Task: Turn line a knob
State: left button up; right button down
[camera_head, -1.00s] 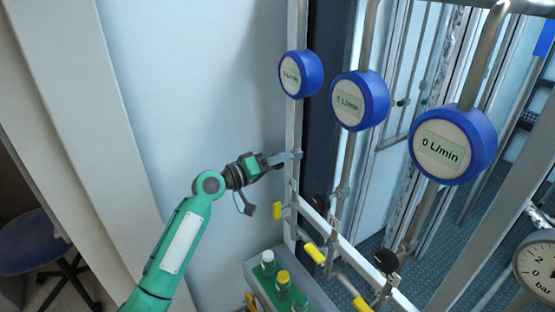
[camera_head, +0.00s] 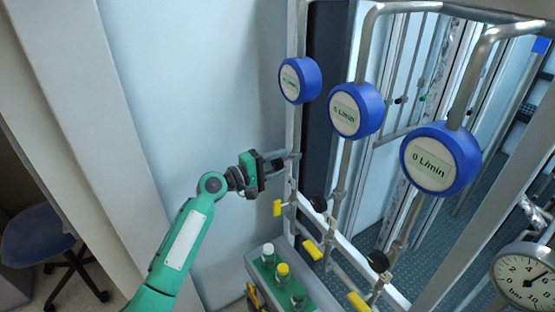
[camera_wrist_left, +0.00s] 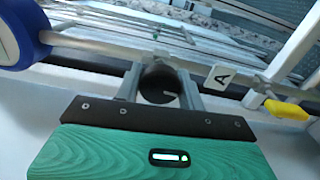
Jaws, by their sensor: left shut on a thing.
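The line A knob (camera_wrist_left: 158,84) is round and black with a pale mark. It sits between the two grey fingers of my left gripper in the left wrist view, beside a plate marked A (camera_wrist_left: 221,77). My left gripper (camera_head: 284,160) is shut on this knob, at the leftmost vertical pipe (camera_head: 292,130) in the head view. The knob itself is hidden by the gripper there. The blue flow meter (camera_head: 300,80) above it has a reading too small to make out. My right gripper is not in view.
Two more blue meters, the middle one (camera_head: 356,109) and the right one (camera_head: 440,159), read 0 L/min. Yellow valve handles (camera_head: 312,250) sit lower on the pipes. A pressure gauge (camera_head: 527,277) is at lower right. Bottles (camera_head: 283,274) stand below the gripper.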

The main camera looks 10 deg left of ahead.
pick_arm(q)
jog(key=shift+n, duration=0.3)
jog(key=o, duration=1)
jog(key=shift+c, duration=0.2)
jog(key=b+v, duration=0.5)
jog(key=v, duration=0.9)
